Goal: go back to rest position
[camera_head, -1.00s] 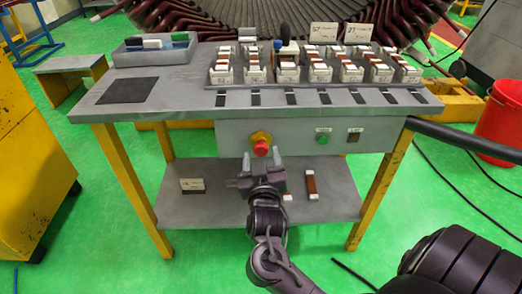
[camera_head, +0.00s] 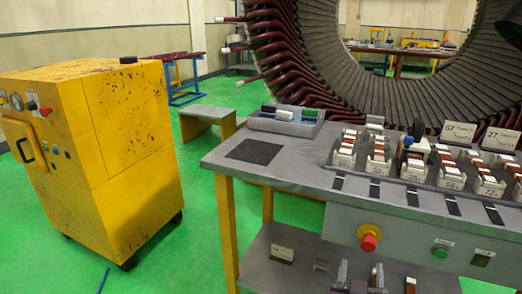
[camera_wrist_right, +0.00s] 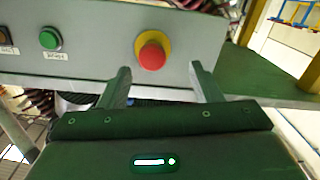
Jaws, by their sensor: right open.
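My right gripper (camera_head: 360,274) shows at the bottom edge of the head view, below the red emergency button (camera_head: 369,238) on the grey workbench (camera_head: 225,162). Its two fingers are apart with nothing between them. In the right wrist view the open fingers (camera_wrist_right: 160,84) point toward the panel, with the red button (camera_wrist_right: 151,55) on its yellow ring beyond them. I cannot tell the exact gap to the panel. My left gripper is not in view.
A yellow cabinet on wheels (camera_head: 110,130) stands left of the bench. Blocks with small parts and a grey tray (camera_head: 262,122) sit on the bench top. A large stator (camera_head: 310,60) stands behind. Green floor is clear between cabinet and bench.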

